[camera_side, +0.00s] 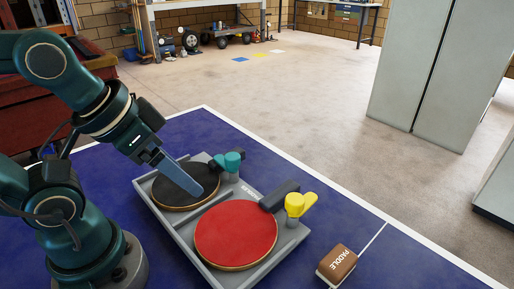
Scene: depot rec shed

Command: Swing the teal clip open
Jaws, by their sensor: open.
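The teal clip (232,158) sits at the far edge of the grey tray (176,232), at the handle end of the black paddle (173,190). Its knob reaches over the dark handle; I cannot tell exactly how its arm is turned. My gripper (197,191) points down and to the right over the black paddle, left of the teal clip and apart from it. Its blue-grey fingers overlap in this view; the jaws are open, with nothing seen between them. The fingers hide part of the black paddle's face.
A red paddle (236,236) lies nearer in the tray, with a yellow clip (297,204) by its handle. A brown block marked PADDLE (338,264) sits on the blue table (300,172) at right. The table beyond the tray is clear.

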